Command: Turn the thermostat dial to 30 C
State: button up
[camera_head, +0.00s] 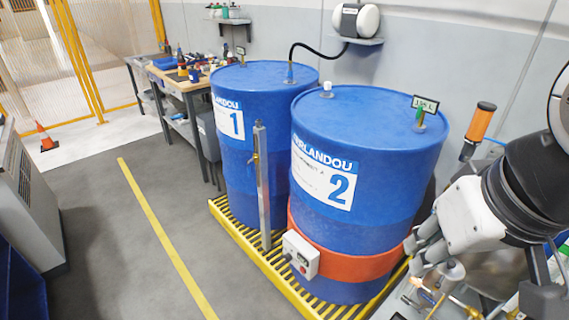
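A small white control box (301,255) is fixed to the orange band (345,258) around the lower part of blue drum 2 (370,150). A dark round knob (288,257), which looks like the thermostat dial, is on the left of its front face. A small red spot shows beside it. The dial's scale and setting are too small to read. My gripper (411,257) is at the right, to the right of the box and clear of it. Its two grey fingers look spread, with nothing seen between them.
Blue drum 1 (245,150) stands left of drum 2 on a yellow slatted pallet (232,228). An upright metal post (263,190) stands left of the box. Tools and fittings (440,290) lie below my gripper. The grey floor (110,250) at left is clear.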

aim_at(287, 257)
jog(key=u, duration=0.6)
jog(key=i+l+u, duration=0.15)
jog(key=u, duration=0.25)
jog(key=i+l+u, duration=0.1)
jog(key=u, duration=0.35)
jog(key=l+u, duration=0.4)
jog(key=i+l, duration=0.1)
jog(key=l, duration=0.1)
